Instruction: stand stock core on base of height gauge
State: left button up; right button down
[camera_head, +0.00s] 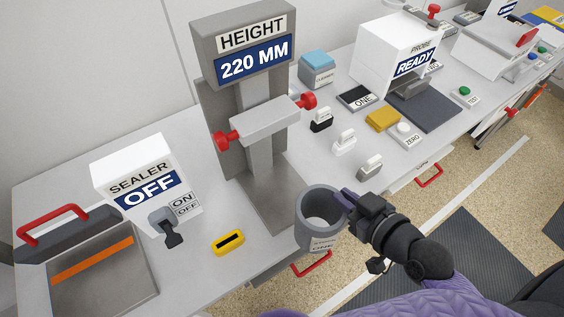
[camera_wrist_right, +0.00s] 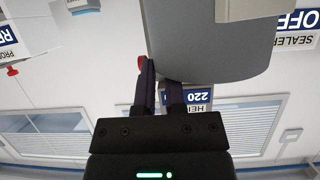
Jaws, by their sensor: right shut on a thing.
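The stock core (camera_head: 312,236) is a grey hollow cylinder with a small label low on its side. It is upright at the front end of the height gauge's flat grey base (camera_head: 262,203). I cannot tell whether it touches the base. The height gauge (camera_head: 262,117) has a column, a crossbar with red knobs and a display reading 220 MM. My right gripper (camera_head: 347,198) is shut on the core's wall at its right side. In the right wrist view the core (camera_wrist_right: 210,45) fills the upper middle, beside my right fingers (camera_wrist_right: 160,80). My left gripper is not in view.
The sealer (camera_head: 140,180) reads OFF and stands left of the gauge. A yellow block with a black slot (camera_head: 229,243) lies before it. Small weights (camera_head: 343,142) stand to the gauge's right. A red drawer handle (camera_head: 310,264) sticks out below the core.

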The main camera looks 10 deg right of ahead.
jog(key=w+r+b+x, duration=0.1)
jog(key=r+x, duration=0.1)
jog(key=x, duration=1.2)
jog(key=shift+w+a, duration=0.25)
jog(key=shift+w, duration=0.05)
jog(key=c, duration=0.7)
grip_release()
jog(key=shift+b, duration=0.3)
